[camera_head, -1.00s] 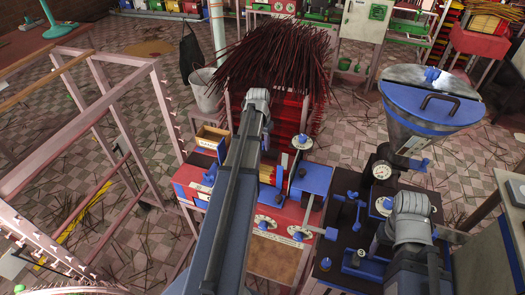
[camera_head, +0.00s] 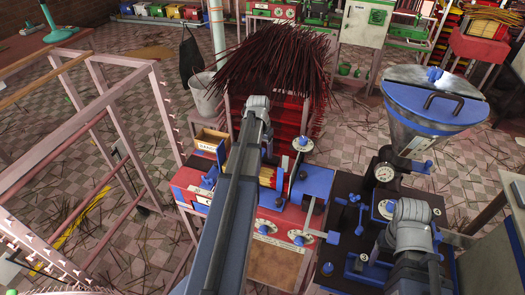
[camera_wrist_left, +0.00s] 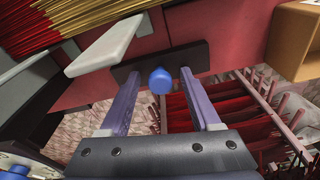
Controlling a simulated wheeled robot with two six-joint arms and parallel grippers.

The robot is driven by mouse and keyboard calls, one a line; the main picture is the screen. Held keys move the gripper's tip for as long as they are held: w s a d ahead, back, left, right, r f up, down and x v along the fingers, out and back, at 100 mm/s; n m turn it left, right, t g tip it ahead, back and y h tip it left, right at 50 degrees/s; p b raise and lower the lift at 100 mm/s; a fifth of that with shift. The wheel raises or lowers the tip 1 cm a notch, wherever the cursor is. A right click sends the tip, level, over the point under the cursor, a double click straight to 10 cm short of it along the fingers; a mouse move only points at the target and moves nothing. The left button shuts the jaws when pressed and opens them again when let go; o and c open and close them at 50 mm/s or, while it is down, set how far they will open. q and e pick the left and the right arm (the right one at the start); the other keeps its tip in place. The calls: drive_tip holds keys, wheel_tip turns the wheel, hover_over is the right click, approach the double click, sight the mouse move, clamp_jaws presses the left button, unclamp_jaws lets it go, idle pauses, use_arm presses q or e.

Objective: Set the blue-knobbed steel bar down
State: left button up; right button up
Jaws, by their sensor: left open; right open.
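In the left wrist view a round blue knob (camera_wrist_left: 160,80) shows between the fingertips of my left gripper (camera_wrist_left: 158,78). The fingers are spread, with a visible gap on each side of the knob. A thin grey piece below the knob may be part of the steel bar; most of the bar is hidden or cannot be told apart. In the head view my left arm covers its own gripper. My right arm comes in at the lower right over the dark machine table, and its gripper fingers are hidden.
A red machine (camera_head: 275,224) with blue parts and white dials stands under my left arm. A large pile of dark sticks (camera_head: 270,70) is behind it. A steel hopper with a blue rim (camera_head: 430,100) stands at the right. A pink frame (camera_head: 75,150) stands on the left.

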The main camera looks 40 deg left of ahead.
use_arm(q)
wheel_tip(320, 180, up, 12)
drive_tip(key=s+p, duration=0.1)
drive_tip(key=p, duration=1.1)
drive_tip(key=shift+s, duration=0.25)
drive_tip(key=shift+r, duration=0.1)
drive_tip(key=d+m, duration=0.1)
drive_tip(key=d, duration=0.7)
drive_tip(key=s+d+m, duration=0.1)
drive_tip(key=d, duration=0.7)
drive_tip(key=s+d+g, duration=0.1)
drive_tip(key=d, duration=0.7)
drive_tip(key=shift+s+m, duration=0.25)
drive_tip(key=shift+m, duration=0.15)
drive_tip(key=s+d+m, duration=0.1)
drive_tip(key=s+d, duration=0.4)
drive_tip(key=d, duration=0.3)
drive_tip(key=s+d+m+y, duration=0.1)
drive_tip(key=s+d, duration=0.4)
drive_tip(key=d, duration=0.3)
drive_tip(key=shift+g, duration=0.3)
